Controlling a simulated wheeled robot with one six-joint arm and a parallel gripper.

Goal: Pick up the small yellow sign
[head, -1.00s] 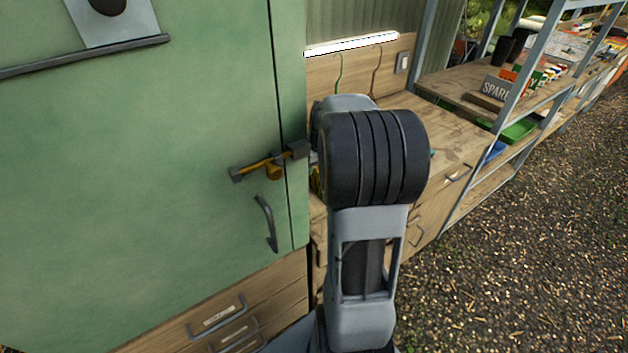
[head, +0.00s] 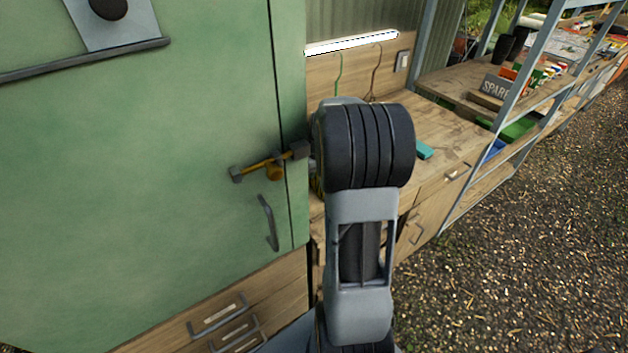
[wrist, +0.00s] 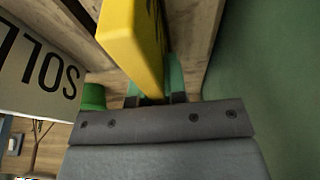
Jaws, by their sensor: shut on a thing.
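The small yellow sign (wrist: 131,38) is in the wrist view, upright and seen edge-on, with dark marks on its right face. My gripper (wrist: 156,97) is shut on its lower end, one finger on each side. In the head view my own arm hides the gripper and nearly all of the sign.
A white sign reading "SOLL" (wrist: 38,75) stands close at left in the wrist view, with a green thing (wrist: 93,97) beside it. A green wall-like surface (wrist: 270,60) is at right. The head view shows a green cabinet door (head: 130,200), the wooden bench (head: 455,150) and a teal block (head: 424,150).

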